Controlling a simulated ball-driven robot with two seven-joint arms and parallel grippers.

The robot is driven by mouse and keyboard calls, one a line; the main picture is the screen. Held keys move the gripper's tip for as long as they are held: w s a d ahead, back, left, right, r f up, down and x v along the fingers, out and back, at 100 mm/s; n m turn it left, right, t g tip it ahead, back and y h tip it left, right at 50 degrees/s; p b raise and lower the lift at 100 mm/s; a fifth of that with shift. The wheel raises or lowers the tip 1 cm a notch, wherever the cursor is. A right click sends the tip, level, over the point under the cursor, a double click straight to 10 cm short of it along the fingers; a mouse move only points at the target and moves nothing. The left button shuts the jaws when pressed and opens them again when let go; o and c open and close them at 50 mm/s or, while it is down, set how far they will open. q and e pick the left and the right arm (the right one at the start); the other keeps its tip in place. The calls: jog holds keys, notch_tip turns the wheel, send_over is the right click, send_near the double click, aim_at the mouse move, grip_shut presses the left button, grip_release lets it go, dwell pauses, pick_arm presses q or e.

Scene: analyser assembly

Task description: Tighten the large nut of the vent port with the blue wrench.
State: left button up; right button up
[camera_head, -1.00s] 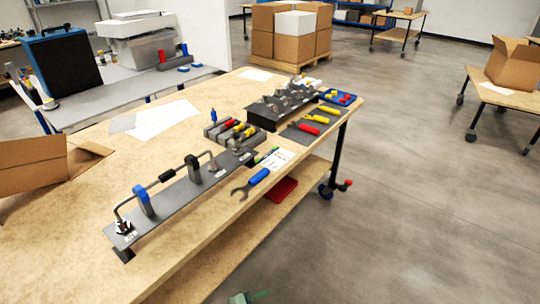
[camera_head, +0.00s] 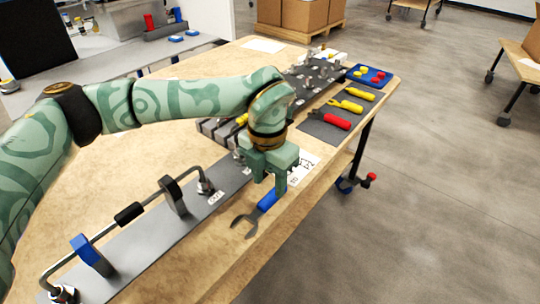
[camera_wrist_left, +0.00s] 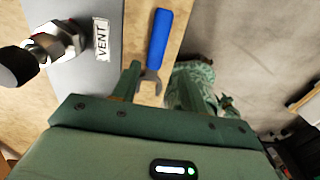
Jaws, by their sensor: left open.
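The blue wrench (camera_head: 268,201) lies on the table's front edge, with its grey open jaw toward the lower left. In the left wrist view its blue handle (camera_wrist_left: 159,38) is above the fingertips and its jaw shows between them. My left gripper (camera_head: 270,182) is open and empty, pointing down over the handle, part of which it hides. The vent port's metal nut (camera_wrist_left: 66,38) sits beside the VENT label (camera_wrist_left: 101,39) in the left wrist view, left of the wrench. My right arm (camera_wrist_left: 195,76) shows small in that view; its gripper is too small to read.
The grey plate (camera_head: 150,245) carries a bent pipe with a blue clamp (camera_head: 92,254). Red (camera_head: 336,121) and yellow-handled (camera_head: 346,105) tools lie on a dark mat farther back. A blue tray (camera_head: 370,75) stands beyond. Bare floor lies right of the table.

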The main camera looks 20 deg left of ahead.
aim_at(269, 197)
pick_arm(q)
jog(key=shift+w+a, duration=0.2)
jog(key=shift+a, duration=0.1)
jog(key=shift+w+d+f, duration=0.1)
jog(key=shift+w, duration=0.1)
jog(key=shift+f+b, duration=0.25)
jog(key=shift+b, duration=0.2)
jog(key=shift+f+b, duration=0.35)
jog(key=shift+f, duration=0.05)
notch_tip(269, 197, down, 2)
jog(key=shift+f+b, duration=0.1)
jog(key=shift+b, duration=0.9)
jog(key=shift+f, duration=1.3)
pick_arm(e)
jog(key=shift+s+d+f+g, duration=0.15)
jog(key=shift+s+d+f, duration=0.2)
jog(key=shift+f, duration=0.2)
jog(key=shift+s+d+f+g, duration=0.15)
jog(key=shift+s+d+f, duration=0.2)
jog(key=shift+f, duration=0.2)
